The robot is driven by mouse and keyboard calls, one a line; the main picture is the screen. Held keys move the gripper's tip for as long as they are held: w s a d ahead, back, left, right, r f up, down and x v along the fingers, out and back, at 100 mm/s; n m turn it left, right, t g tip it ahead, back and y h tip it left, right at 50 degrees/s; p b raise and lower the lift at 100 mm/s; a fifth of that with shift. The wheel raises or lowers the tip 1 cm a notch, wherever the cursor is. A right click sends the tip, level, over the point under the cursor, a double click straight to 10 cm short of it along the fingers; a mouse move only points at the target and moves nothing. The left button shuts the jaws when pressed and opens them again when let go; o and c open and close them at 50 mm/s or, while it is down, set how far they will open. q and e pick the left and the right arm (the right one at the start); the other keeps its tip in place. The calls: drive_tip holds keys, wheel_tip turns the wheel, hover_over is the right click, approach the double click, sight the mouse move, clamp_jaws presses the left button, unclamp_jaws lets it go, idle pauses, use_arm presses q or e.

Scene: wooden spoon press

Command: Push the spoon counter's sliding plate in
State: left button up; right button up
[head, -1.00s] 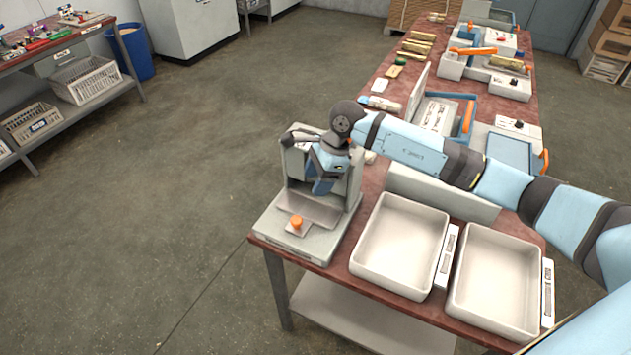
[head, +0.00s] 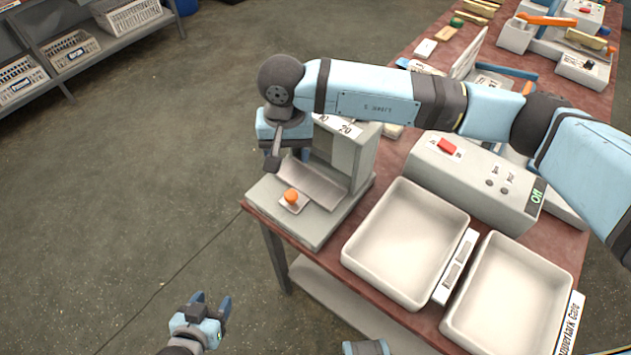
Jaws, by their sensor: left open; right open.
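The spoon counter (head: 325,228) is a grey machine at the table's near left corner, with a sloped metal chute and an upright housing. Its small sliding plate (head: 299,208) carries an orange knob (head: 291,196) and sticks out at the front of the base. My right gripper (head: 287,160) hangs open above the counter's front left side, near the chute and behind the knob in the picture. Its arm hides part of the housing; I cannot tell whether it touches. My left gripper (head: 211,300) is open and empty over the floor, left of the table and away from the counter.
Two empty white trays (head: 362,245) (head: 448,318) stand right of the counter. Behind them is a grey box with a red switch and an "Off" display (head: 470,180). More devices stand farther back on the table. The floor left of the table is clear.

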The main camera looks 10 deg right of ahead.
sight(291, 194)
drive_tip(key=shift+n, duration=0.4)
wheel_tip(291, 194, down, 14)
drive_tip(key=shift+s+a+r+p, duration=0.1)
drive_tip(key=shift+s+r+p, duration=0.05)
drive_tip(key=shift+p, duration=0.75)
